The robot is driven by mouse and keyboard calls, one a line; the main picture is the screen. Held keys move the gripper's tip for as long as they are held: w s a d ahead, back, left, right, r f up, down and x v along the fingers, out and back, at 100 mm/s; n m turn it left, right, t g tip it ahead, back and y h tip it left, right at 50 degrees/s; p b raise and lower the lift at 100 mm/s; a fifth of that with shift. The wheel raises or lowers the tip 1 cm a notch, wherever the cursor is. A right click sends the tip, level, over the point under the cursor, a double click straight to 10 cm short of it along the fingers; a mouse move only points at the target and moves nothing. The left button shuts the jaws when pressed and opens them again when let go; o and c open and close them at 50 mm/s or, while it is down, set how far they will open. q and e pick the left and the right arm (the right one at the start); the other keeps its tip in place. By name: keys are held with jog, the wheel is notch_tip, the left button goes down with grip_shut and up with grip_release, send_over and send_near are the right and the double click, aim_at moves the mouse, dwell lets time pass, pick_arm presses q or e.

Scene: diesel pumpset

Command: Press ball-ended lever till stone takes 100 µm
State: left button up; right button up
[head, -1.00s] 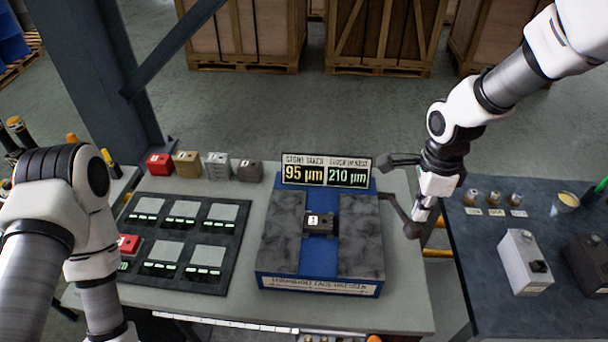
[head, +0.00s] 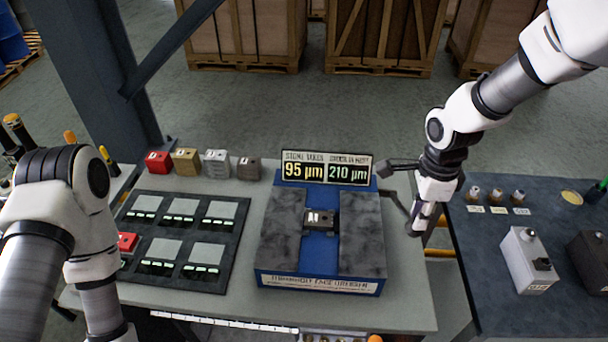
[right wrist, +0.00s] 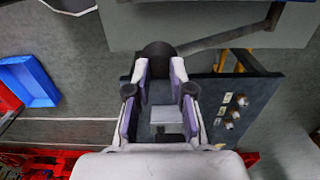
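The blue dresser (head: 318,266) with two dark stone faces stands on the grey bench. A small dark block (head: 320,219) with a pale label sits between the stones. The display (head: 327,169) behind reads 95 µm for stone taken and 210 µm beside it. The dark lever (head: 396,203) comes off the dresser's right side. In the right wrist view, its rod (right wrist: 225,37) ends in a black ball (right wrist: 158,50).
A dark tray (head: 185,242) with several pale pads and a red block (head: 127,242) lies left of the dresser. Several coloured blocks (head: 187,161) line the bench's back edge. A grey box (head: 527,261) and small bottles (head: 496,196) stand on the right table.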

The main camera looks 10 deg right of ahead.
jog(key=shift+s+f+b, duration=0.15)
jog(key=shift+f+b, duration=0.15)
jog(key=shift+f, duration=0.3)
notch_tip(320, 180, down, 6)
jog(key=s+b, duration=0.2)
jog(key=b, duration=0.3)
jog(key=shift+s+a+r, duration=0.2)
jog(key=shift+a+r, duration=0.05)
jog(key=shift+a, duration=0.1)
notch_tip(320, 180, down, 4)
jog(key=f+b, duration=0.1)
jog(key=b, duration=0.3)
jog(key=w+r+p, duration=0.1)
jog(key=r+p, duration=0.4)
jog(key=w+r+p, duration=0.1)
jog(key=r+p, duration=0.4)
jog(key=r, duration=0.1)
jog(key=w+r+p, duration=0.1)
jog(key=r+p, duration=0.4)
jog(key=r, duration=0.1)
jog(key=shift+d+r, duration=0.25)
jog(key=shift+d, duration=0.15)
jog(key=shift+f, duration=0.15)
